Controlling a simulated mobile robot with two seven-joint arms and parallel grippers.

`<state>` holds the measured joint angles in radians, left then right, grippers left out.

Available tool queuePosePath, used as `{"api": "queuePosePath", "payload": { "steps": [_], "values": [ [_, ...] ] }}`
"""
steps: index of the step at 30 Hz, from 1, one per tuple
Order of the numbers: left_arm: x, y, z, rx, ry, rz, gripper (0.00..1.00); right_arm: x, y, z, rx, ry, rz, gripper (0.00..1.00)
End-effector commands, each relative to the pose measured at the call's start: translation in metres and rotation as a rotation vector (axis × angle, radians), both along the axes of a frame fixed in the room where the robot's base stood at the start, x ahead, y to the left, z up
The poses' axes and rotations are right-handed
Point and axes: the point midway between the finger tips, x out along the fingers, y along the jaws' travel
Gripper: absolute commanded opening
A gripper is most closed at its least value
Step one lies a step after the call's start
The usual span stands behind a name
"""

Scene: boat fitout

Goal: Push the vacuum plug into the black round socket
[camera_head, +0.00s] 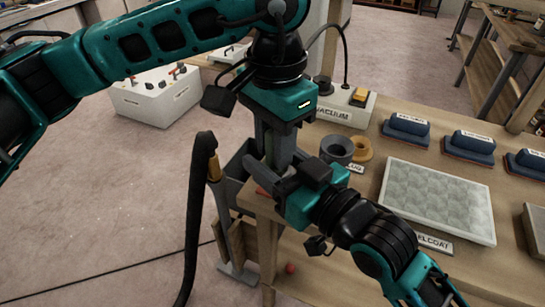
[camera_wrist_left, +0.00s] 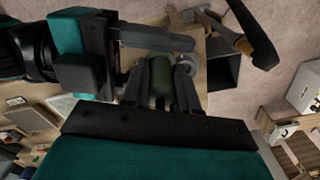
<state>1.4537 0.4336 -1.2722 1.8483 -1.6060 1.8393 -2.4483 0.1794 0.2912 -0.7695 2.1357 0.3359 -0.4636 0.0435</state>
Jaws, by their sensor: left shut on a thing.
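My left gripper (camera_head: 277,150) points down over the bench's near left corner. In the left wrist view its fingers are shut on a dark green cylinder (camera_wrist_left: 160,82); whether this is the vacuum plug I cannot tell. My right gripper (camera_head: 256,178) comes in from the lower right, its fingers close beside the left ones; it also shows in the left wrist view (camera_wrist_left: 155,40). Its jaw gap is hidden. The box labelled VACUUM (camera_head: 345,110) stands at the back of the bench. A black round part (camera_head: 323,86), possibly the socket, sits on its left with a cable by it.
A dark grey ring (camera_head: 336,149) and a tan ring (camera_head: 361,149) lie right of the grippers. A grey tray (camera_head: 437,200) and blue sanding blocks (camera_head: 405,131) fill the bench's right. A black hose (camera_head: 196,220) stands off the left edge. A white box (camera_head: 155,98) is behind.

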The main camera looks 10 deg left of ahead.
Motion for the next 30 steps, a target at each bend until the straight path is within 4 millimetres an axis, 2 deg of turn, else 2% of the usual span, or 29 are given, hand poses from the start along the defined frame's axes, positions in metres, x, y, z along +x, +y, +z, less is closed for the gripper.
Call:
{"api": "queuePosePath", "payload": {
  "steps": [2, 11, 12, 18, 21, 30],
  "values": [
    [0.0003, -0.0001, 0.0002, -0.001, -0.002, 0.000, 0.00, -0.0003, 0.0001, 0.0000, 0.001, 0.001, 0.001, 0.42],
    [0.0012, -0.0005, 0.0004, -0.002, -0.004, 0.002, 0.00, -0.0018, 0.0011, 0.0004, 0.003, 0.001, 0.004, 0.14],
    [0.0013, -0.0005, 0.0005, -0.003, -0.005, 0.002, 0.30, -0.0019, 0.0012, 0.0009, 0.004, 0.001, 0.005, 0.12],
    [0.0008, -0.0004, 0.0004, -0.003, -0.003, 0.001, 0.49, -0.0015, 0.0010, 0.0007, 0.003, 0.000, 0.004, 0.12],
    [0.0006, -0.0004, 0.0003, -0.002, -0.002, 0.001, 0.58, -0.0011, 0.0007, 0.0006, 0.003, 0.000, 0.003, 0.12],
    [0.0006, -0.0004, 0.0039, -0.001, -0.003, 0.000, 0.58, -0.0004, 0.0001, 0.0005, 0.001, 0.000, 0.001, 0.12]
  ]
}}
